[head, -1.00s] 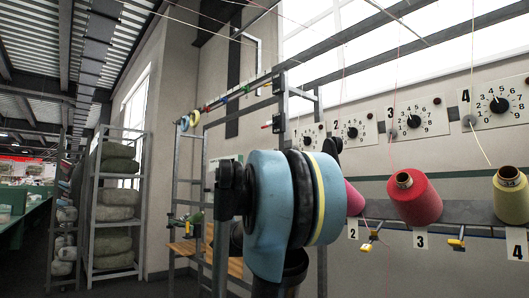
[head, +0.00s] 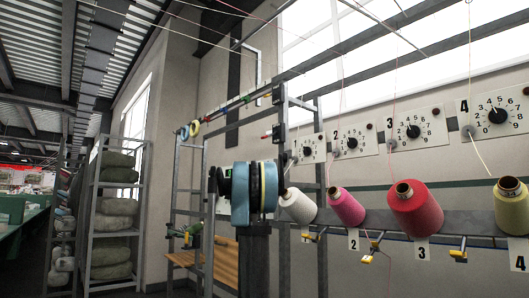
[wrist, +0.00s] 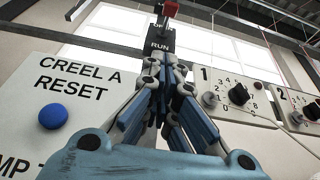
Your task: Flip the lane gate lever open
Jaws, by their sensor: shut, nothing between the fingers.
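In the wrist view a red-ended lever (wrist: 166,8) sits at the top edge, above a dark plate (wrist: 161,42) marked RUN, with a second, partly covered word above. My gripper (wrist: 163,66) is shut and empty, its fingertips just below the plate in the picture; I cannot tell whether they touch it. In the head view a small red-tipped lever (head: 267,137) sticks out left from a post of the frame. Yellow-tipped levers (head: 368,259) hang below the numbered cones. My arm (head: 255,195) stands in front of the frame, and my fingers are hidden there.
A white CREEL A RESET panel (wrist: 75,92) with a blue button (wrist: 53,116) is left of my gripper. Numbered dials (wrist: 238,95) are to the right. Cones of yarn (head: 415,208) line a rail. A rack of bundles (head: 113,215) stands left. Thin threads cross overhead.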

